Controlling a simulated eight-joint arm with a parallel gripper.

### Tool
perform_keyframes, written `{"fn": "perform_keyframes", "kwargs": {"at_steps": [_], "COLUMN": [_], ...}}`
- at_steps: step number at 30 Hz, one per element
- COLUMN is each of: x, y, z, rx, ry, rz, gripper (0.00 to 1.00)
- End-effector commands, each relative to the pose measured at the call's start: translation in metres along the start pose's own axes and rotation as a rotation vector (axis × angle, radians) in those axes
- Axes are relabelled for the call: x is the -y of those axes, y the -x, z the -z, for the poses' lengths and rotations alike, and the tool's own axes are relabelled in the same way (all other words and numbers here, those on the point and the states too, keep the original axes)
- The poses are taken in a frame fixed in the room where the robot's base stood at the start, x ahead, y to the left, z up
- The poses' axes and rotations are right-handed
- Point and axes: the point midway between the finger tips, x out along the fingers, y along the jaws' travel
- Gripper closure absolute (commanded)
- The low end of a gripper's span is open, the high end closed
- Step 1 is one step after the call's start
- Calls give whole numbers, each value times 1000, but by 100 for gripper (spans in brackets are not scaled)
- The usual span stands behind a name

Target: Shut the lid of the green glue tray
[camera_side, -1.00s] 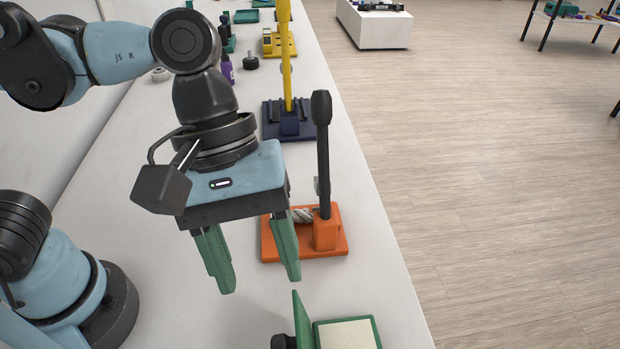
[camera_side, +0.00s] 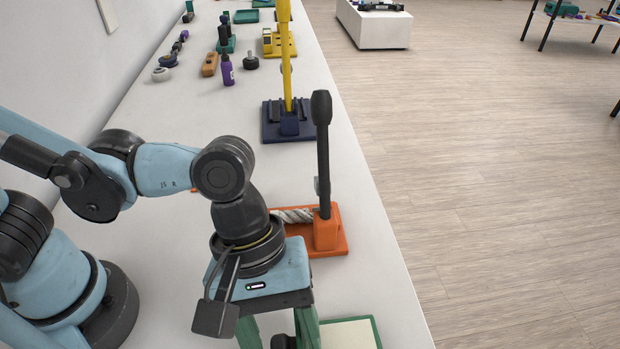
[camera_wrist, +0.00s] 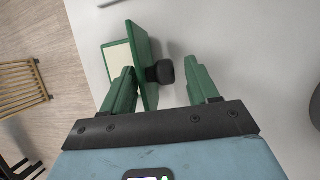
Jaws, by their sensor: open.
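The green glue tray (camera_side: 376,328) with its cream pad sits at the bottom of the side view, cut off by the frame edge. In the wrist view, its lid (camera_wrist: 144,55) stands up on edge beside the pad, with a black knob (camera_wrist: 160,72) on its outer face. My gripper (camera_wrist: 160,66) is open, one green finger on each side of the lid and knob. The left finger is close to the lid on the pad side; I cannot tell whether they touch. In the side view, my gripper (camera_side: 279,330) largely hides the lid.
An orange stand (camera_side: 328,235) with a black upright handle and a twisted metal bit is just behind my gripper. A navy stand (camera_side: 289,128) with a yellow post is farther back. Bare white bench lies around the tray; its edge and the floor are on the right.

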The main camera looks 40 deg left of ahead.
Motion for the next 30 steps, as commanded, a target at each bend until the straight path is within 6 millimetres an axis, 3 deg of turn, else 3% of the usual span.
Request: {"fn": "perform_keyframes", "kwargs": {"at_steps": [7, 18, 30], "x": [0, 0, 0], "y": [0, 0, 0], "z": [0, 0, 0], "rx": [0, 0, 0], "ry": [0, 1, 2], "rz": [0, 0, 0], "gripper": [42, 99, 100]}}
